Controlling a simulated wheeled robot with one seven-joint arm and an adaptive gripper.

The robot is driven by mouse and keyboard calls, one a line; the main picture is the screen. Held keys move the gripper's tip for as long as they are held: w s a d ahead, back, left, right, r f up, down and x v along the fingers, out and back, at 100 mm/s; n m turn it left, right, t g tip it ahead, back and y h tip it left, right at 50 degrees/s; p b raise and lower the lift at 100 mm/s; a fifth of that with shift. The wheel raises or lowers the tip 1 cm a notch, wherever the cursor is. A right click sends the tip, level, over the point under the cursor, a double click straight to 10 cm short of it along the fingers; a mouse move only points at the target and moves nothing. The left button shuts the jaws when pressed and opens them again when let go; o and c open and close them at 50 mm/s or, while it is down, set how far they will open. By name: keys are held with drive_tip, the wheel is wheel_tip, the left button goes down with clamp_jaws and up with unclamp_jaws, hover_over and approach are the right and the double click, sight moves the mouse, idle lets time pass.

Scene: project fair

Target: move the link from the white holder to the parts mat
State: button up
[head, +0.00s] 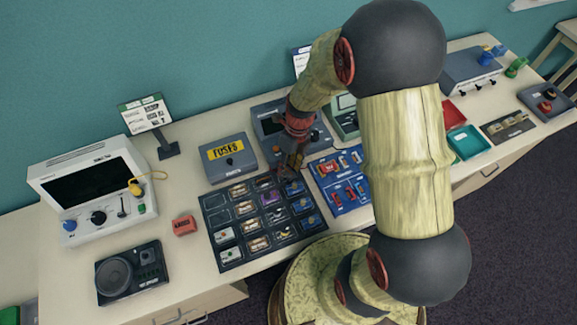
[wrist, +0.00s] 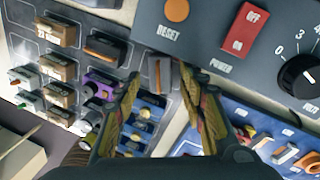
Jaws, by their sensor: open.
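My gripper (wrist: 160,74) is open, pointing down over the far right corner of the dark board (head: 242,268). In the wrist view, a small grey-brown piece (wrist: 159,72) on the board shows between the fingertips; I see no clear contact. Several holders stand in rows on this board: brown, blue, purple (wrist: 99,85), and pale ones with coloured ends (wrist: 22,76). I cannot tell which piece is the link or which holder is the white one. The blue mat (head: 350,206), likely the parts mat, lies right of the board, with several small parts (wrist: 285,154) on it.
A grey unit with a red switch (wrist: 242,29) and a dial (wrist: 300,76) stands close behind the gripper. A grey FUSES box (head: 230,157) stands left of it. A red block (head: 185,225) and a speaker unit (head: 131,272) lie further left. My arm hides part of the table.

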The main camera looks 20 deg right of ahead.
drive_tip(key=s+r+n+t+h+p, duration=0.1)
drive_tip(key=s+r+n+t+p, duration=0.25)
drive_tip(key=r+n, duration=1.7)
drive_tip(key=s+r+n+t+h+b, duration=0.1)
drive_tip(key=s+r+n+t, duration=0.2)
drive_tip(key=s+r+n, duration=0.7)
drive_tip(key=shift+s+a+r+n, duration=0.4)
drive_tip(key=shift+r+n, duration=0.15)
drive_tip(key=shift+r, duration=1.2)
drive_tip(key=shift+w, duration=0.1)
